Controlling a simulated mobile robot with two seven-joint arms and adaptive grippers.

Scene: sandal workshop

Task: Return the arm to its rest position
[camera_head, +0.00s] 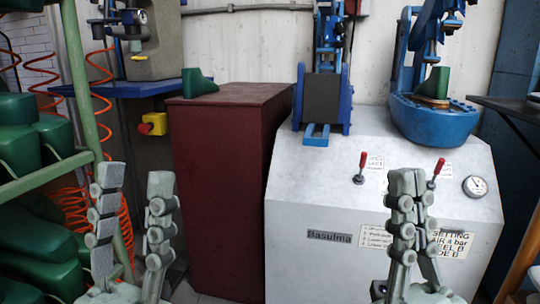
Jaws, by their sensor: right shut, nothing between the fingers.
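My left gripper (134,180) is at the lower left with its two grey fingers pointing up and spread apart. It is open, and nothing shows between the fingers. My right gripper (409,188) is at the lower right, upright in front of the white machine. Its fingers are together and hold nothing. Neither arm shows beyond the hand, so the arm poses are hidden.
A white machine (310,195) with red-knobbed levers and a gauge fills the right. A blue press (434,118) on it bears a green last (436,83). Another green last (198,83) lies on the dark red cabinet (222,150). A green-framed rack (85,110) with several green lasts stands left.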

